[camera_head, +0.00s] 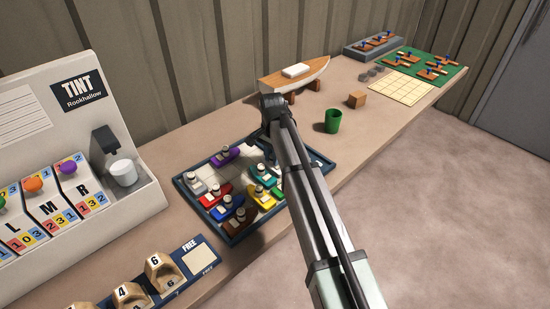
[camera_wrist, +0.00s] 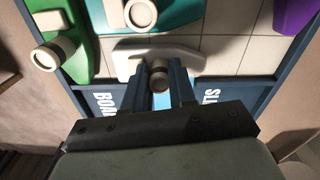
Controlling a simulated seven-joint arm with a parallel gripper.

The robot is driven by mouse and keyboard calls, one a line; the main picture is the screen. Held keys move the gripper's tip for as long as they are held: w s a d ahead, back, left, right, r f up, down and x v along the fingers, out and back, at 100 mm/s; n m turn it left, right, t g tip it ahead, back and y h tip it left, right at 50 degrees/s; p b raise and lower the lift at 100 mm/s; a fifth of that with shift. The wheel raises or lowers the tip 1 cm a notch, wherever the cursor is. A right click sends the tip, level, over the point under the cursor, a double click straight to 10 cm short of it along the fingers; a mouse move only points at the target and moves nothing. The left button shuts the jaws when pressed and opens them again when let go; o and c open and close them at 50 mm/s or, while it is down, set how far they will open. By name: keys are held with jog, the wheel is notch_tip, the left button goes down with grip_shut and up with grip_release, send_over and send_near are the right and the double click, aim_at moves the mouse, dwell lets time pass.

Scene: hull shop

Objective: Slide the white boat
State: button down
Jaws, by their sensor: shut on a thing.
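The white boat (camera_wrist: 190,54) lies crosswise at the near edge of the tray in the wrist view, with a round funnel standing on it. My gripper (camera_wrist: 160,88) is shut on that funnel, its two blue fingers on either side. In the head view my gripper (camera_head: 269,142) is low over the right part of the tray (camera_head: 235,236), and my arm hides the white boat. A teal boat (camera_wrist: 178,14) lies just beyond the white boat, with a green boat (camera_wrist: 70,28) to the left and a purple boat (camera_wrist: 293,16) to the right.
Grey (camera_head: 194,189), red (camera_head: 213,198), blue (camera_head: 229,211), brown (camera_head: 238,224) and yellow (camera_head: 262,197) boats crowd the tray's left and front. Pale tiles show bare between teal and purple. A green cup (camera_head: 333,121), wooden block (camera_head: 357,100) and model boat (camera_head: 296,76) stand beyond the tray.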

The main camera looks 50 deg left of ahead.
jog(key=a, duration=1.1)
jog(key=shift+a, duration=0.4)
jog(key=c, duration=1)
grip_release()
jog(key=shift+o, duration=0.4)
notch_tip(320, 180, up, 14)
jog(key=shift+f, duration=0.1)
